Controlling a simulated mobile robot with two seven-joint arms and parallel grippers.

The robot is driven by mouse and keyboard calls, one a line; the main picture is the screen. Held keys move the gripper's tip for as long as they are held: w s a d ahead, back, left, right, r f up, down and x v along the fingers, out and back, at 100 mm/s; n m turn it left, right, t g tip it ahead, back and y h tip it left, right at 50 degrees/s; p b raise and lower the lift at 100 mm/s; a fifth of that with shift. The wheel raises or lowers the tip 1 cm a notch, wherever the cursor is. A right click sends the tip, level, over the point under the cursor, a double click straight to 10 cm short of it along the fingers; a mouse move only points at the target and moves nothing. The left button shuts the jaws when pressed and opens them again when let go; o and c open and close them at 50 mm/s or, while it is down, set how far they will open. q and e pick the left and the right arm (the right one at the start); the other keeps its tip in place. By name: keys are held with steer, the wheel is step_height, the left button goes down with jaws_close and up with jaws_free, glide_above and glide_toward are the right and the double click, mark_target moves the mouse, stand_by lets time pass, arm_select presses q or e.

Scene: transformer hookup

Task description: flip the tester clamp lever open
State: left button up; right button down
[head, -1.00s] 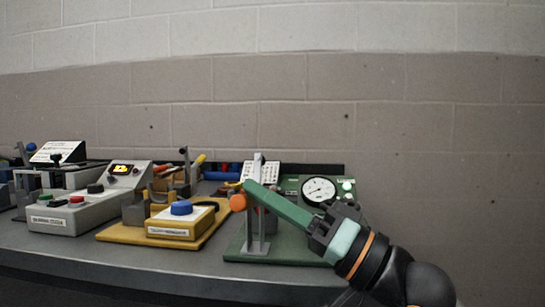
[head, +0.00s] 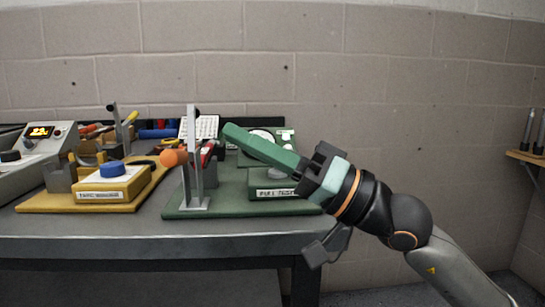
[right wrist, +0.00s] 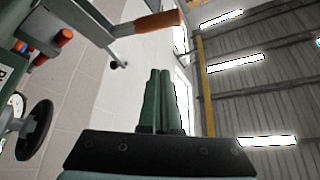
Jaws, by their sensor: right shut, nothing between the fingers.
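The pull tester stands on a green base (head: 230,208) near the table's right end. Its upright grey post (head: 190,150) is at the left of the base. The clamp lever's orange handle (head: 174,157) shows just left of the post. In the right wrist view the orange handle (right wrist: 158,22) is at the top, beyond my fingertips. My right gripper (head: 232,132) is shut and empty, its green fingers pointing left. In the head view its tips are right of the post, with a visible gap to the handle. It hides part of the gauge (head: 262,133). My left gripper is not in view.
A yellow base (head: 55,207) with a blue-buttoned box stands left of the tester. A grey console (head: 20,165) is farther left. Tools lie along the back by the block wall. The table's front edge (head: 150,245) runs below, and space right of the table is open.

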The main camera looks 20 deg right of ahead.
steer(key=shift+w+f+b+v, duration=0.15)
steer(key=shift+b+v, duration=0.25)
steer(key=shift+v, duration=0.6)
steer(key=shift+w+f+b+v, duration=0.15)
steer(key=shift+b+v, duration=0.2)
steer(key=shift+v, duration=0.65)
steer(key=shift+d+r, duration=0.1)
steer(key=shift+r, duration=0.05)
